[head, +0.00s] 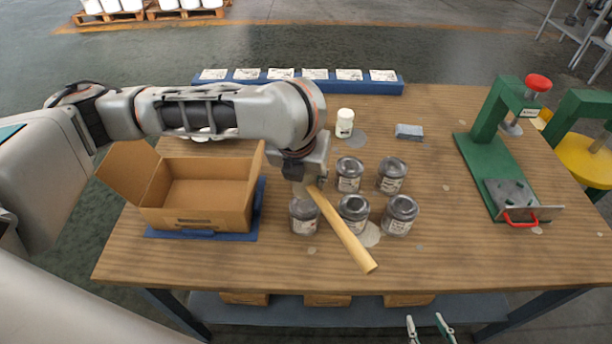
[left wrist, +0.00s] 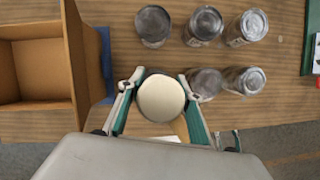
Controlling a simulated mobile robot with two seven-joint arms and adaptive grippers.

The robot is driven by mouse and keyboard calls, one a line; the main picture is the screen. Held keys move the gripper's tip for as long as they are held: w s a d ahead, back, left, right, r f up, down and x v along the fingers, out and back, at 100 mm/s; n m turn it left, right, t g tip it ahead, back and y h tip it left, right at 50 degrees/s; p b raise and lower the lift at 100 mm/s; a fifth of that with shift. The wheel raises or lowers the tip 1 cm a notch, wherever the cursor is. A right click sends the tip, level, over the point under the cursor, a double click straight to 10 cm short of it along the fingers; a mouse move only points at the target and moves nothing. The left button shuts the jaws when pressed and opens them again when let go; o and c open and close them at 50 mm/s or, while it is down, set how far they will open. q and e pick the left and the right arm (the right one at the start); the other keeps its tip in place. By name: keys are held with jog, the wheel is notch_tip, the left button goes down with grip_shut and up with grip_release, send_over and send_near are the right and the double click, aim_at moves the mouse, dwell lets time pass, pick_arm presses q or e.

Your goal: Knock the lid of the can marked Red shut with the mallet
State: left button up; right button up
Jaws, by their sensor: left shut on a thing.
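My left gripper (head: 306,186) is shut on the mallet. The mallet's wooden handle (head: 345,232) slants toward the table's front right, and its pale round head (left wrist: 160,98) sits between the fingers in the left wrist view. The head is above or on the front-left can (head: 304,218); contact cannot be told. Other grey cans stand nearby: front middle (head: 354,213), front right (head: 400,216), back middle (head: 349,175) and back right (head: 391,176). A back-left can (left wrist: 153,26) shows only in the wrist view. Labels are too small to read. My right gripper (head: 428,322) is open, low at the front edge.
An open cardboard box (head: 205,200) stands left of the cans on a blue mat (head: 160,234). A green press (head: 497,150) stands at right, a blue labelled rack (head: 350,86) at the back.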

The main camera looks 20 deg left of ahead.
pick_arm(q)
jog(key=shift+f, duration=0.3)
jog(key=shift+f+b, duration=0.45)
jog(key=shift+f, duration=1.65)
